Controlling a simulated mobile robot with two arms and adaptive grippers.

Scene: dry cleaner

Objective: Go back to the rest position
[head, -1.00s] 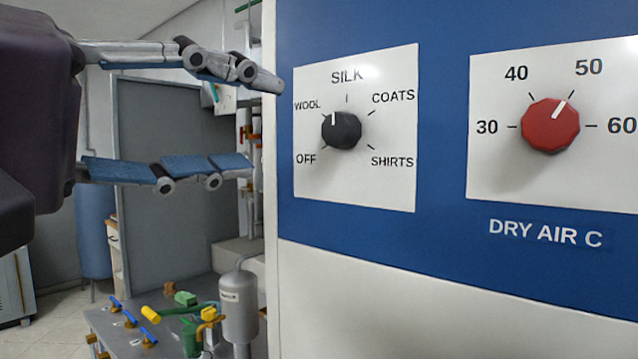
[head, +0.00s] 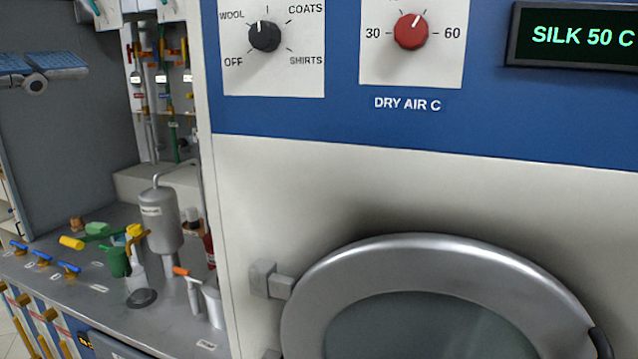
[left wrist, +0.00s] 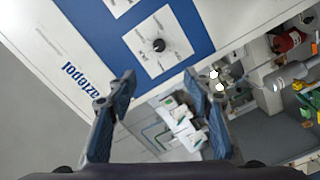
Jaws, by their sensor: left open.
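My left gripper (left wrist: 163,92) is open and empty in the left wrist view, its two blue-grey fingers spread wide apart. In the head view only part of its fingers (head: 42,70) shows at the upper left edge, left of the machine and apart from it. The black program dial (head: 264,36) has its white mark pointing up and slightly left. In the left wrist view the black dial (left wrist: 158,45) lies beyond the fingertips, not touched. The red dry air dial (head: 410,31) stands to its right. My right gripper is in neither view.
The display (head: 583,37) reads SILK 50 C. A round machine door (head: 430,252) with a metal rim is below the panel. At left, a metal bench (head: 185,318) carries a grey canister (head: 160,222), green and yellow fittings and blue-handled valves.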

